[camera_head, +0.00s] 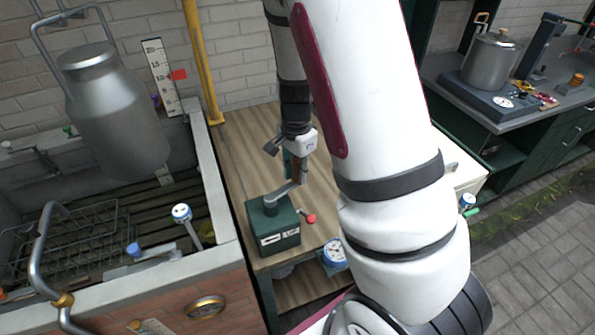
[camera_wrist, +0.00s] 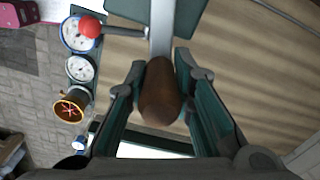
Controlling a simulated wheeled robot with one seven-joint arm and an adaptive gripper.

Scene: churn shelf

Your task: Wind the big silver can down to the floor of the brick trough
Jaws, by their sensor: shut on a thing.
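The big silver can (camera_head: 118,120) hangs by its handle in the brick trough (camera_head: 222,165), high at the left of the head view. Its lower part overlaps the slatted trough floor (camera_head: 125,205); its exact height above the slats is hard to judge. A green winch box (camera_head: 273,238) stands on the wooden bench, with a grey crank arm (camera_head: 285,192) on top. In the wrist view, my gripper (camera_wrist: 160,95) is shut on the brown crank handle (camera_wrist: 158,92), a finger on each side. In the head view, my wrist partly hides this grip.
A scale board (camera_head: 158,78) with a red pointer (camera_head: 178,75) stands behind the trough. A wire rack (camera_head: 75,245) lies in the trough. A red-knobbed lever (camera_head: 311,218) and dial gauge (camera_head: 335,252) are near the winch. A yellow post (camera_head: 200,60) rises behind the bench.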

